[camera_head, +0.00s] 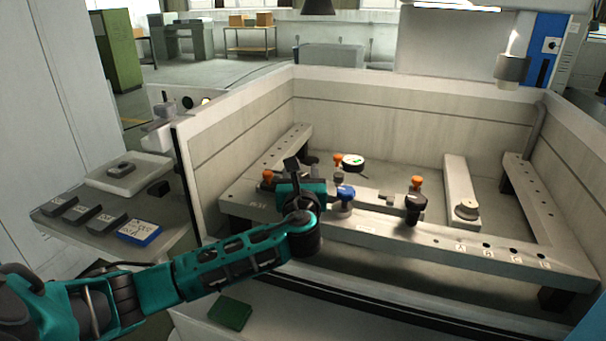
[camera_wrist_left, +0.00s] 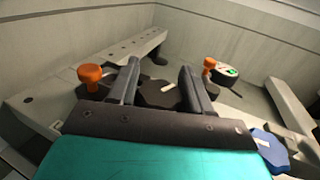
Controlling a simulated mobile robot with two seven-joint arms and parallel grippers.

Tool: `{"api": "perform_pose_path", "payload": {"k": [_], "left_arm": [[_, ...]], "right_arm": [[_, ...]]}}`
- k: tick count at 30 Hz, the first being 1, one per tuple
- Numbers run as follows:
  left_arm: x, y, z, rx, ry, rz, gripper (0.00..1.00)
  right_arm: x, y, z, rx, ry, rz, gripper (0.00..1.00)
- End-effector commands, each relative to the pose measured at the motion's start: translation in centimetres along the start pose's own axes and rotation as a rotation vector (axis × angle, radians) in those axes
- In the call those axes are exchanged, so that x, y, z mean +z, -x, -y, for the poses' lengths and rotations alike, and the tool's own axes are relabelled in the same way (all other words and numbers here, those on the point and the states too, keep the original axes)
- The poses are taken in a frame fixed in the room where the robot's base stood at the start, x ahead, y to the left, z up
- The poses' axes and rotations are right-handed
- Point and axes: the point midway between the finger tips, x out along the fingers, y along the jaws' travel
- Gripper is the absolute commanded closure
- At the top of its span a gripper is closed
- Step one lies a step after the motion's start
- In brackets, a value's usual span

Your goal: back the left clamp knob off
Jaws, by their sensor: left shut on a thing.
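My left gripper (camera_head: 291,163) reaches over the bench's front wall to the left part of the fixture rail. In the left wrist view its two dark fingers (camera_wrist_left: 160,78) stand on either side of the left clamp knob (camera_wrist_left: 158,93), a black lobed knob with a pale mark, and are shut on it. In the head view that knob is mostly hidden behind my gripper. The right clamp knob (camera_head: 415,204), also black, stands farther right on the rail (camera_head: 385,232). My right gripper is not in view.
Orange knobs (camera_head: 417,183) (camera_wrist_left: 90,74) and a blue knob (camera_head: 345,193) stand close by. A round dial with a green display (camera_head: 353,161) sits behind. The tank wall (camera_head: 235,125) encloses the fixture. A side table with a blue box (camera_head: 139,232) is at left.

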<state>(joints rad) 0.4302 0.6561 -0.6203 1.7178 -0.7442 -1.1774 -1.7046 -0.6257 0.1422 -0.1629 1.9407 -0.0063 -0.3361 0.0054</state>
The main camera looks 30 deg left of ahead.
Motion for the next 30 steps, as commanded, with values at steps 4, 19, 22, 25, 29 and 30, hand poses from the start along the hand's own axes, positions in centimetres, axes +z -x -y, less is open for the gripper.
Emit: {"api": "perform_pose_path", "payload": {"k": [4,19,22,25,29,30], "left_arm": [[0.05,0.02,-0.03,0.1,0.004,0.0,0.82],[0.08,0.02,-0.44,0.257,0.002,0.002,0.82],[0.09,0.02,-0.46,0.26,0.002,0.003,0.82],[0.1,0.01,-0.47,0.261,0.001,0.003,0.82],[0.11,0.0,-0.48,0.261,0.001,0.004,0.82],[0.12,0.0,-0.48,0.26,0.001,0.004,0.82]], "right_arm": [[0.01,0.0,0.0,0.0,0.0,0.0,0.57],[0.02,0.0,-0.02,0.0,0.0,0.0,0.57],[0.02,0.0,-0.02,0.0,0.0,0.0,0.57],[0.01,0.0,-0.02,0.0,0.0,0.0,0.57],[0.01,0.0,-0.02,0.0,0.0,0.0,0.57],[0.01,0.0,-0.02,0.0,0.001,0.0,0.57]]}}
